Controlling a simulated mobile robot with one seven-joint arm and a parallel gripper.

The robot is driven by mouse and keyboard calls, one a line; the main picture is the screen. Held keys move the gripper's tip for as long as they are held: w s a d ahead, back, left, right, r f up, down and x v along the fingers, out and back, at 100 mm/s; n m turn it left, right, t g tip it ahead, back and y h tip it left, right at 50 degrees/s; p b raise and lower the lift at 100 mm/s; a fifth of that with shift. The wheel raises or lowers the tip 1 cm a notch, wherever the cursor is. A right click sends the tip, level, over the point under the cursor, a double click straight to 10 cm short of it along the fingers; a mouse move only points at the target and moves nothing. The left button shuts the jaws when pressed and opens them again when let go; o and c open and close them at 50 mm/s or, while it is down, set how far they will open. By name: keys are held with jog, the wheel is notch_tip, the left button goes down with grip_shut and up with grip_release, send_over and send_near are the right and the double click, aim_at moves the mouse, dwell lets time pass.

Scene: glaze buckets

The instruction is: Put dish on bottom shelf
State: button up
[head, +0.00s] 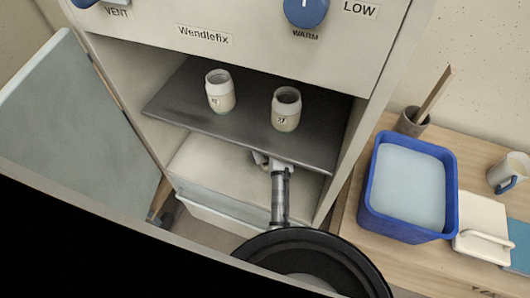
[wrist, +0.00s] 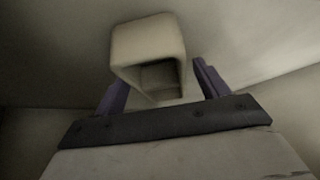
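A beige, square-sided dish (wrist: 148,42) shows in the wrist view, between the two purple fingers of my gripper (wrist: 160,75). A gap shows between the dish and the right finger; contact at the left finger is unclear. The fingers are spread apart. In the head view my gripper (head: 262,158) is inside the cabinet, low over the pale bottom shelf (head: 218,163) and partly under the dark upper shelf's front edge. The dish cannot be made out in the head view. Whether it rests fully on the bottom shelf is hard to tell.
The dark upper shelf (head: 185,103) holds two pale jars (head: 220,91) and (head: 286,108), above my arm. The cabinet door (head: 80,120) stands open at the left. A blue tub (head: 407,187), a white lidded box, a mug and a brush pot stand on the wooden table at the right.

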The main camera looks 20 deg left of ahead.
jog(key=shift+r, duration=0.15)
jog(key=shift+s+d+r+b, duration=0.25)
jog(key=shift+d+r+b, duration=0.05)
jog(key=shift+r+b, duration=0.1)
jog(key=s+d+b, duration=0.1)
jog(key=s+d, duration=0.3)
jog(key=s+d+b, duration=0.1)
jog(key=s+d, duration=0.2)
jog(key=s, duration=0.1)
jog(key=shift+s+d, duration=0.15)
jog(key=shift+d, duration=0.2)
jog(key=shift+s+d, duration=0.15)
jog(key=shift+d, duration=0.05)
jog(key=shift+r, duration=0.1)
